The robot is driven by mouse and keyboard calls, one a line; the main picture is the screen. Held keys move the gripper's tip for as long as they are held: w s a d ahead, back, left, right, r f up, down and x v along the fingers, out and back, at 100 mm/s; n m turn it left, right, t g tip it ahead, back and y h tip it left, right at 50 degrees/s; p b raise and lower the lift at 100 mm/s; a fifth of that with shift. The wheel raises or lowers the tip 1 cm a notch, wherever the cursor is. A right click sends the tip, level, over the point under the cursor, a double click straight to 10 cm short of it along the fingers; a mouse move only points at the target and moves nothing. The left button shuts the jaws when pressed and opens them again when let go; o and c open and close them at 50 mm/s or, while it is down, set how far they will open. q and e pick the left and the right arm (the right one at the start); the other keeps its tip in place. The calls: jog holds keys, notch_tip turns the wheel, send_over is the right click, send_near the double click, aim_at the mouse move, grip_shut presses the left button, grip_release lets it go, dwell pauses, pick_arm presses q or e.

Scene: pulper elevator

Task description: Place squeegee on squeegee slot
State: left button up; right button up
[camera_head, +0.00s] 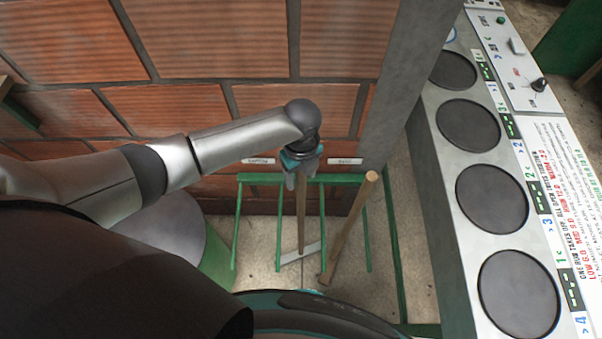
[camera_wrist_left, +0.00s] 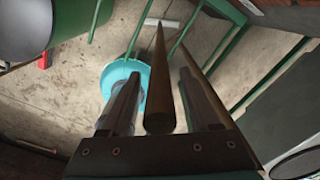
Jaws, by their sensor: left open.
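The squeegee (camera_head: 301,220) has a long wooden handle and a pale crosswise head low near the floor. It stands nearly upright at the green rack (camera_head: 274,178). My left gripper (camera_head: 301,178) is at the top of its handle. In the left wrist view, the handle (camera_wrist_left: 159,85) lies between the two spread fingers of my left gripper (camera_wrist_left: 160,76), with visible gaps on both sides. The pale head (camera_wrist_left: 161,23) shows at the far end. Two small labels sit on the wall above the rack, too small to read surely; which one marks the squeegee slot I cannot tell. My right gripper is not in view.
A second wooden pole (camera_head: 350,226) leans close on the right. A brick wall (camera_head: 210,40) stands behind the rack. A counter with round dark lids (camera_head: 491,199) is on the right. A green drum (camera_head: 216,255) is on the left. A turquoise round item (camera_wrist_left: 109,75) shows on the floor.

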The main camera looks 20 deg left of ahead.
pick_arm(q)
notch_tip(320, 180, up, 12)
jog(key=shift+r+p, duration=0.2)
jog(key=shift+p, duration=1.05)
